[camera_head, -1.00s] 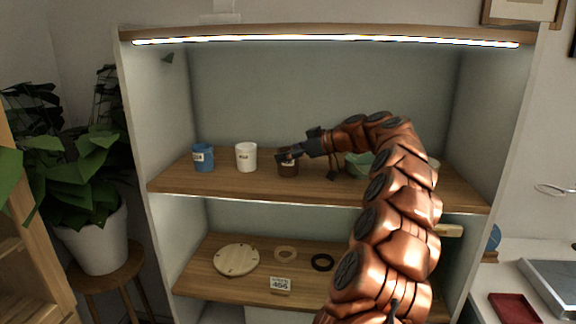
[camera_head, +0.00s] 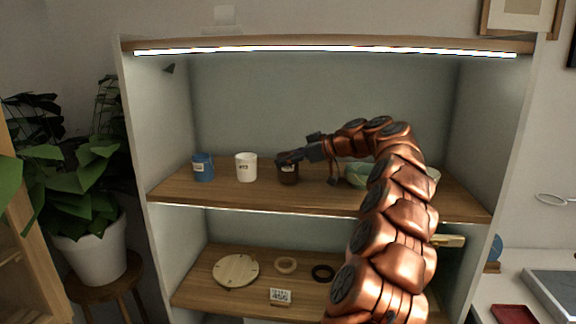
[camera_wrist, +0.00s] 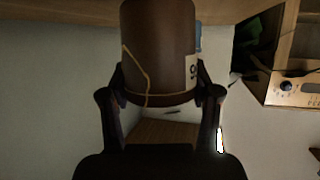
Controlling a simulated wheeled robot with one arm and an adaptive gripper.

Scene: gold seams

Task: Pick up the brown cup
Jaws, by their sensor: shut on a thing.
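The brown cup (camera_head: 288,175) is at the upper shelf (camera_head: 200,197), right of a white cup and a blue cup. It is dark brown with a pale label, and its upper part is partly hidden by my gripper (camera_head: 286,159). In the wrist view the brown cup (camera_wrist: 158,50) fills the top middle, with a thin gold seam line and part of its label showing. My gripper (camera_wrist: 160,98) has one finger on each side of it and is shut on it. I cannot tell whether its base touches the shelf.
The white cup (camera_head: 246,167) and blue cup (camera_head: 203,168) stand close on the left. A green bowl (camera_head: 357,174) is to the right, partly behind my arm. The lower shelf holds a round wooden board (camera_head: 236,271), two rings and a number card (camera_head: 280,296).

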